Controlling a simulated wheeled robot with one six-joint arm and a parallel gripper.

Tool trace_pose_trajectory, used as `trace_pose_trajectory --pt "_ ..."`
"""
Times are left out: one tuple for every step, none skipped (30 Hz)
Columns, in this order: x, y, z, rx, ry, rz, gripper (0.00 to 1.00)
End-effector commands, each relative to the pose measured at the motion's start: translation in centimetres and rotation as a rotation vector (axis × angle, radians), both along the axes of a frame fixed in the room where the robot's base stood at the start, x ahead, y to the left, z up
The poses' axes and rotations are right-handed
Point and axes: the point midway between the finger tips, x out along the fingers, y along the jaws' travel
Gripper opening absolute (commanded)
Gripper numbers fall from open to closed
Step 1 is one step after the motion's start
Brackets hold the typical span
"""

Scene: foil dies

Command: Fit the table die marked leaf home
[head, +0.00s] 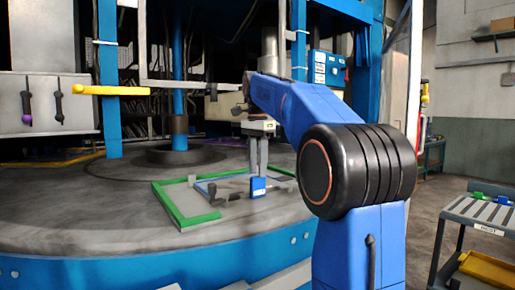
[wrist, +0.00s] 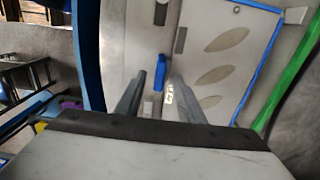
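My gripper (head: 258,173) hangs over the round table of the machine, pointing down. In the wrist view my two fingers (wrist: 159,82) stand apart. A small blue piece (head: 258,187) with a pale mark is right below the fingertips; it also shows between the fingers in the wrist view (wrist: 159,74). I cannot read its mark or tell whether the fingers touch it. A green frame (head: 170,205) lies around it on the table. The wrist view shows a pale plate (wrist: 253,45) with leaf-shaped patches (wrist: 208,76) and a blue edge, right of the fingers.
The round grey table (head: 90,215) has free room left of the frame. A blue post (head: 180,90) rises behind. A yellow-gripped bar (head: 110,90) juts from the left. A cart (head: 475,213) with small green and blue pieces and a yellow tray (head: 490,270) stands right.

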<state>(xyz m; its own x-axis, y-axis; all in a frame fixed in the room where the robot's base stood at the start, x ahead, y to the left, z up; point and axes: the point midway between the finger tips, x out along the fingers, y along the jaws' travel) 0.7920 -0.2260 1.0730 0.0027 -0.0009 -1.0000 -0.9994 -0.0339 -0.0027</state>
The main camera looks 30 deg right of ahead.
Motion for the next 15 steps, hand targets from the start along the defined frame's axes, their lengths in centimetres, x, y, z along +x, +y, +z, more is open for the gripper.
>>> trace_pose_trajectory --pt "0.1 0.0 1.0 -0.001 -0.003 0.000 0.35" --pt "0.1 0.0 1.6 -0.001 -0.002 0.000 0.35" --pt "0.1 0.0 2.4 -0.001 -0.003 0.000 0.35" --pt "0.1 0.0 3.0 -0.001 -0.003 0.000 0.35" --pt "0.1 0.0 3.5 -0.001 -0.002 0.000 0.35" --pt "0.1 0.0 4.1 -0.001 -0.003 0.000 0.35" --pt "0.1 0.0 4.6 0.000 -0.002 0.000 0.35" --pt "0.1 0.0 5.0 -0.001 -0.003 0.000 0.35" --pt "0.0 0.0 5.5 0.000 -0.002 0.000 0.35" --pt "0.0 0.0 5.9 -0.001 -0.002 0.000 0.35" --pt "0.0 0.0 6.2 -0.001 -0.002 0.000 0.35" --pt "0.0 0.0 6.6 -0.001 -0.002 0.000 0.35" --pt "0.0 0.0 6.8 0.000 -0.001 0.000 0.35" --pt "0.0 0.0 7.0 0.000 -0.001 0.000 0.35" --pt "0.0 0.0 7.2 0.000 -0.001 0.000 0.35"
